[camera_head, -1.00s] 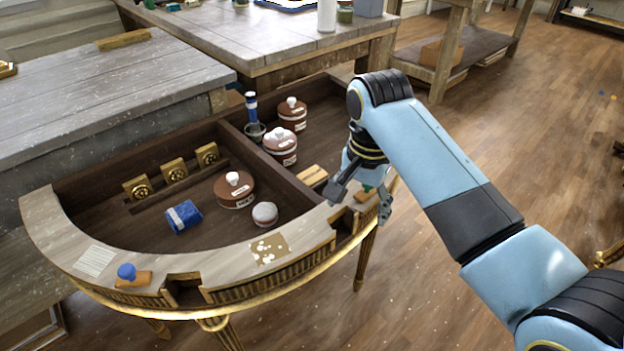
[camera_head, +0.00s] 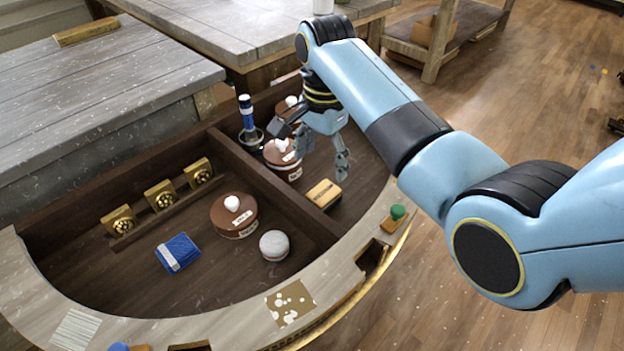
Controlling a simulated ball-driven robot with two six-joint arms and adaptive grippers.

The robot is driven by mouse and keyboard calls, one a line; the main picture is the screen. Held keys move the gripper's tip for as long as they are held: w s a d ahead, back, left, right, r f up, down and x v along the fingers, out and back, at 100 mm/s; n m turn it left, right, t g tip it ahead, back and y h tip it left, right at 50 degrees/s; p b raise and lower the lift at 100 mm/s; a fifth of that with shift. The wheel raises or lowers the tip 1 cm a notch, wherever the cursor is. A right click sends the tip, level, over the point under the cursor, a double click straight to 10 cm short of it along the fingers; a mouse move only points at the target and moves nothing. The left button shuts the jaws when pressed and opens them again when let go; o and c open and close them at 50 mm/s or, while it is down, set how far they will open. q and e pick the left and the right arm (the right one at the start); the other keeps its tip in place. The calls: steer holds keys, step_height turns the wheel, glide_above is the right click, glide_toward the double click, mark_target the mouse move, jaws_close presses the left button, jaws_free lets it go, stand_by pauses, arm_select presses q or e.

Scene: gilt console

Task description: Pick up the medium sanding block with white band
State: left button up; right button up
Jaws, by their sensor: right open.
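A blue block with a white band (camera_head: 178,253) lies on the floor of the console's left compartment. A yellow-tan block with a dark marking (camera_head: 323,194) lies in the right compartment, beyond the divider; I cannot make out a white band on it. My right gripper (camera_head: 316,153) is open and empty, pointing down over the right compartment. It is above and behind the tan block, near the brown lidded pots, and partly covers them. My left gripper is not in view.
A wooden divider (camera_head: 270,185) separates the compartments. A brown pot with a white knob (camera_head: 234,216) and a round grey-white thing (camera_head: 274,245) stand left of it. Another brown pot (camera_head: 282,160) and a blue-handled tool (camera_head: 247,115) stand near the gripper. The curved rim (camera_head: 225,328) bounds the front.

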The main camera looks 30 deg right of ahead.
mark_target(324, 192)
step_height(324, 192, down, 2)
steer(key=shift+w+f, duration=0.1)
steer(key=shift+f, duration=0.05)
step_height(324, 192, down, 3)
steer(key=shift+b, duration=0.45)
steer(key=shift+d+f, duration=0.1)
steer(key=shift+f, duration=0.25)
steer(key=f, duration=0.3)
steer(key=shift+s+d+f+b, duration=0.2)
steer(key=shift+s+f+b, duration=0.05)
steer(key=shift+f+b, duration=0.15)
steer(key=shift+f, duration=0.4)
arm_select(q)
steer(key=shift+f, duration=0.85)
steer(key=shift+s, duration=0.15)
